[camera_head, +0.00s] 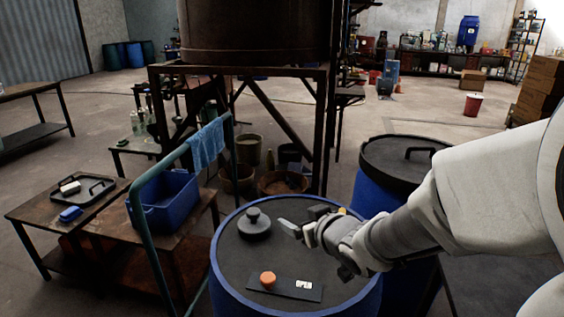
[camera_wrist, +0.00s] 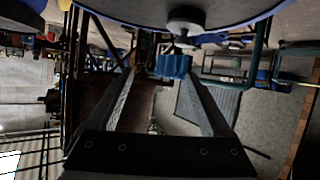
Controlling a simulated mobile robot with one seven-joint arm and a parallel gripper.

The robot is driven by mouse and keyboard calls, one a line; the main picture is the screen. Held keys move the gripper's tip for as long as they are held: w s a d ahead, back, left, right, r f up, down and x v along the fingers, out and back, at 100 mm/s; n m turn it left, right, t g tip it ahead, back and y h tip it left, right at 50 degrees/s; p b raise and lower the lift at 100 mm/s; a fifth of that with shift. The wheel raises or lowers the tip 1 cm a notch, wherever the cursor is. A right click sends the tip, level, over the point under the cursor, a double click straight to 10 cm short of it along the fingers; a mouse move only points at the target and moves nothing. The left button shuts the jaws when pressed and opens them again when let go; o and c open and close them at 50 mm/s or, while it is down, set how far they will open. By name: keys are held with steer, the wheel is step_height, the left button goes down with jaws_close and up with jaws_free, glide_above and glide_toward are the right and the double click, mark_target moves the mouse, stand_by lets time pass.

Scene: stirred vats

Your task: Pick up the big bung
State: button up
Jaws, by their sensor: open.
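A dark grey round piece with a knob on top, which looks like the big bung (camera_head: 254,225), stands upright on the blue drum's dark top (camera_head: 232,262). It also shows upside down in the wrist view as a pale disc (camera_wrist: 186,20) with its knob. My gripper (camera_head: 302,223) is open and empty, just right of the bung and apart from it. In the wrist view the two fingers of my gripper (camera_wrist: 160,80) are spread wide, with nothing between them; the bung lies beyond their tips.
An orange stopper (camera_head: 267,279) and a dark strip (camera_head: 285,289) with a white label lie nearer on the drum top. A teal rail with a blue cloth (camera_head: 207,146) stands left of the drum. A second blue drum with a black lid (camera_head: 385,160) stands behind my arm.

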steer(key=a+f+n+y+b, duration=0.1)
steer(key=a+f+y, duration=0.1)
steer(key=a+f, duration=0.2)
steer(key=b, duration=0.4)
glide_toward(257, 215)
steer(key=shift+y, duration=0.3)
steer(key=x, duration=0.6)
steer(key=shift+w+a+f, duration=0.1)
steer(key=shift+w+a, duration=0.1)
steer(key=shift+a, duration=0.15)
steer(key=x, duration=0.2)
steer(key=b+x, duration=0.1)
steer(key=x, duration=0.1)
steer(key=shift+w+d+f, duration=0.1)
steer(key=shift+w+f, duration=0.2)
steer(key=shift+f, duration=0.05)
steer(key=shift+w+a+b, duration=0.25)
steer(key=shift+w+b, duration=0.05)
steer(key=shift+w, duration=0.05)
jaws_close()
